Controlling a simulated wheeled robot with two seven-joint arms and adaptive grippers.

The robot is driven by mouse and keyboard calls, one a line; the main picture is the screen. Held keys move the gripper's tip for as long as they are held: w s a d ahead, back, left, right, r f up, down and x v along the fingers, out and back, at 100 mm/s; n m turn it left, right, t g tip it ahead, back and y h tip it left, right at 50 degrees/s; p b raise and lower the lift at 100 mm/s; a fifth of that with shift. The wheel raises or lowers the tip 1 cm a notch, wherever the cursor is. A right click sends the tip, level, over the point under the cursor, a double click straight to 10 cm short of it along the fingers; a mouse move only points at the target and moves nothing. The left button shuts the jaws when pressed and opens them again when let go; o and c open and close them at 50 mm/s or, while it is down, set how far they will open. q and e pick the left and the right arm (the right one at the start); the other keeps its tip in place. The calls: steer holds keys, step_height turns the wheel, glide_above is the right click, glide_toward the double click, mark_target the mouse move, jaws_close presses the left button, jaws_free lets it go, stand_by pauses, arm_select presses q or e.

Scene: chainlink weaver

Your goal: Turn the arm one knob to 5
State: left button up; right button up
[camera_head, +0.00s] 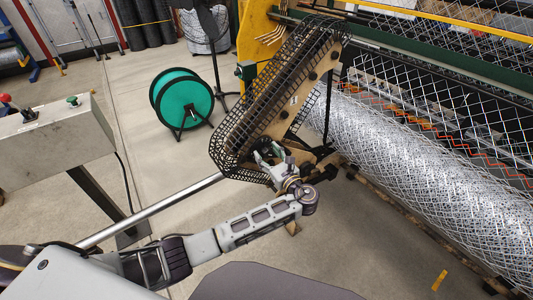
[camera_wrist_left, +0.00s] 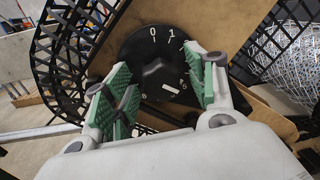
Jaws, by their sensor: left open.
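The knob is a round black dial (camera_wrist_left: 153,45) with white numerals and a raised grip in its middle, on a tan panel (camera_wrist_left: 215,22) in the left wrist view. The numerals 0 and 1 show near its top; lower ones are partly covered. A short white mark shows at the lower right of the grip; I cannot tell surely which numeral it points at. My left gripper (camera_wrist_left: 160,88) is open, its green-padded fingers on either side of the grip, with no clear contact visible. In the head view my left gripper (camera_head: 268,158) is at the lower end of the machine's arm; the knob is hidden there.
A black mesh guard (camera_head: 262,95) surrounds the machine's arm, close to my gripper. A large roll of wire mesh (camera_head: 400,160) lies to the right. A grey control box (camera_head: 50,143) stands left, and a green reel (camera_head: 181,98) behind.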

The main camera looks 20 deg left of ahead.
arm_select(q)
steer(key=shift+w+a, duration=0.4)
arm_select(e)
steer(key=shift+a, duration=0.65)
